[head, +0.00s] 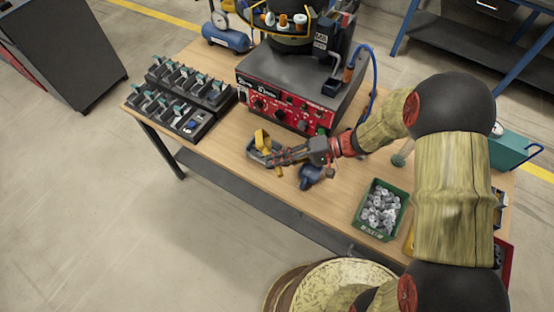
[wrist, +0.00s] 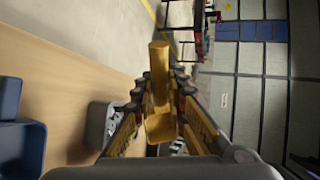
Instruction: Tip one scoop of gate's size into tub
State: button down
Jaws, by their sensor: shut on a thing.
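My gripper (head: 268,158) is shut on a yellow scoop (head: 262,138), held over the front part of the wooden table. In the wrist view the scoop (wrist: 160,125) stands between the fingers (wrist: 158,115); whether anything lies in it is not clear. A grey container (wrist: 100,122) shows beside and partly behind the fingers there; it is mostly hidden in the head view. The feeder (head: 290,65) has a red control panel and a dark box with a small label (head: 321,42), which seems to read M8. A green tub (head: 364,228) holds many metal parts, right of my gripper.
Black racks (head: 205,122) with teal-topped pieces stand at the left. A blue hose (head: 371,85) hangs beside the feeder. A teal box (head: 515,150) is at the right.

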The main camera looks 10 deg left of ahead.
jog(key=a+r+h+p, duration=0.1)
jog(key=h+p, duration=0.2)
jog(key=p, duration=0.2)
jog(key=r+t+h+p, duration=0.1)
jog(key=r+h+p, duration=0.1)
jog(key=p, duration=0.4)
jog(key=a+r+t+h+p, duration=0.1)
jog(key=h+p, duration=0.3)
jog(key=p, duration=0.2)
jog(key=shift+s+a+r, duration=0.3)
jog(key=shift+s+r, duration=0.05)
jog(key=shift+r, duration=0.05)
jog(key=p, duration=0.2)
jog(key=h+p, duration=0.1)
jog(key=p, duration=0.1)
jog(key=shift+a+r, duration=0.15)
jog(key=shift+r, duration=0.1)
jog(key=p, duration=0.2)
jog(key=h+p, duration=0.1)
jog(key=p, duration=0.2)
jog(key=shift+a+r+t, duration=0.15)
jog(key=shift+r+t, duration=0.1)
jog(key=shift+t, duration=0.15)
jog(key=shift+h+p, duration=0.3)
jog(key=shift+p, duration=0.2)
jog(key=shift+f, duration=0.15)
